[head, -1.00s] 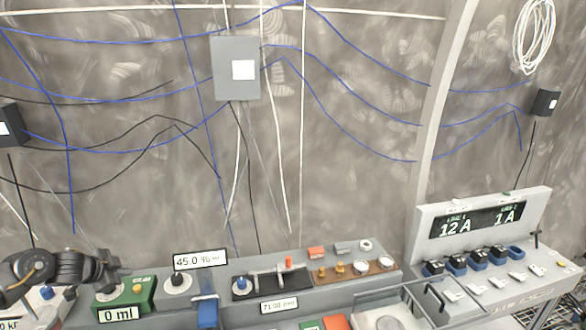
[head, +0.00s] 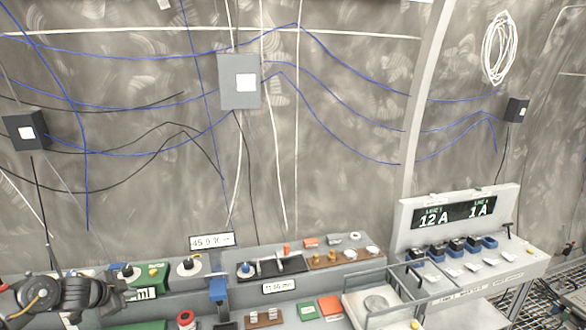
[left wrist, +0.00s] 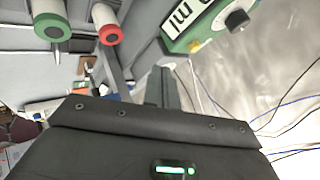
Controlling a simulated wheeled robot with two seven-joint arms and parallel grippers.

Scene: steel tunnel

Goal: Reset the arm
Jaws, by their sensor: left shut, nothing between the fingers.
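My left arm comes in at the lower left of the head view, dark and jointed, over the left end of the bench. It hides part of the green unit (head: 152,275) with the "ml" display. My left gripper shows in the left wrist view (left wrist: 163,88), its dark fingers together and empty. It points past the green unit, which shows there at the top right (left wrist: 200,25). No object touches the fingers. My right gripper is not in view.
The grey bench carries a blue-topped stand (head: 218,290), a red-capped cylinder (head: 186,320) and a glass-sided box (head: 370,305). A panel reading 12 A and 1 A (head: 453,214) stands at the right. Boxes and cables hang on the wall behind.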

